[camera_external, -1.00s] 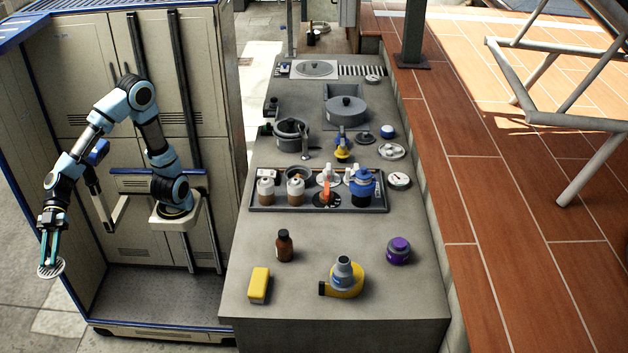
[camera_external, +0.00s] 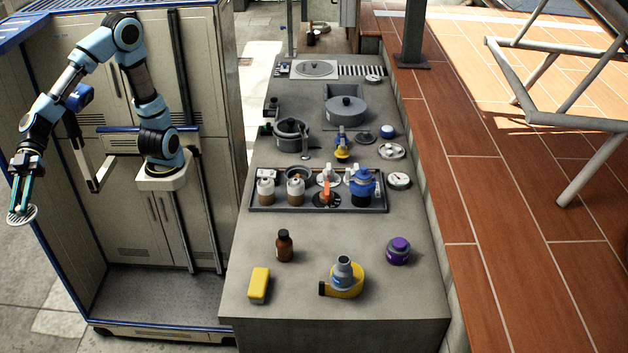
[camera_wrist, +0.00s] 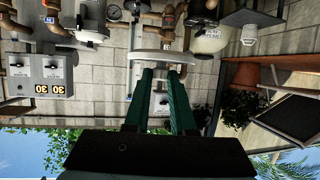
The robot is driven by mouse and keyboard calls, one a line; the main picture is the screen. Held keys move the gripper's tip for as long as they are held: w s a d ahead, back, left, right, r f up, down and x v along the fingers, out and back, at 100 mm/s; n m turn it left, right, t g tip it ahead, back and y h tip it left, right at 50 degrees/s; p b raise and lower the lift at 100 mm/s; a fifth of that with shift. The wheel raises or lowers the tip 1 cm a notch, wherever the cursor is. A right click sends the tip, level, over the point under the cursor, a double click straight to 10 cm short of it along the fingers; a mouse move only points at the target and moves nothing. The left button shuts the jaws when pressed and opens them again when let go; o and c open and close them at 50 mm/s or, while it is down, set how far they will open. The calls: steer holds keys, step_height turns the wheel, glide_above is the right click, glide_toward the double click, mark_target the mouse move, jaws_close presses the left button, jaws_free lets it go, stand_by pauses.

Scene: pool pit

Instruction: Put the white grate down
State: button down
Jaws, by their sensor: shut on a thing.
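The white grate (camera_external: 22,215) is a round slotted disc at the far left of the external view. My gripper (camera_external: 19,208) is shut on it and holds it in the air, left of the cabinet on my base and well away from the counter. In the wrist view the grate (camera_wrist: 162,57) shows as a pale, thin shape at the tips of my two green fingers (camera_wrist: 161,72). In that view, a wall with pipes and gauges lies beyond it.
The grey counter (camera_external: 330,235) stands to the right. A tray (camera_external: 260,208) with several bottles sits on it. A yellow block (camera_external: 259,285), brown bottle (camera_external: 284,247), yellow blower-like item (camera_external: 345,283) and purple jar (camera_external: 398,251) stand nearer. Bare counter lies between them.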

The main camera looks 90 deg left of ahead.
steer(key=w+d+f+n+t+y+b, duration=0.1)
steer(key=w+f+n+t+y+b, duration=0.3)
steer(key=w, duration=0.9)
steer(key=w+d+f+n+t+h+b, duration=0.15)
steer(key=w+b, duration=0.35)
steer(key=w, duration=0.9)
steer(key=w+f+n+t+y+b, duration=0.3)
steer(key=w+f+b, duration=0.15)
steer(key=w, duration=0.85)
steer(key=n+t+y+b, duration=0.3)
steer(key=n+y+b, duration=0.5)
steer(key=b, duration=0.4)
glide_above(308, 237)
steer(key=shift+g, duration=0.25)
step_height(308, 237, down, 11)
steer(key=shift+d+f, duration=0.1)
steer(key=shift+f+b, duration=0.3)
steer(key=shift+f, duration=2.05)
steer(key=shift+f+b, duration=0.6)
steer(key=shift+b, duration=0.65)
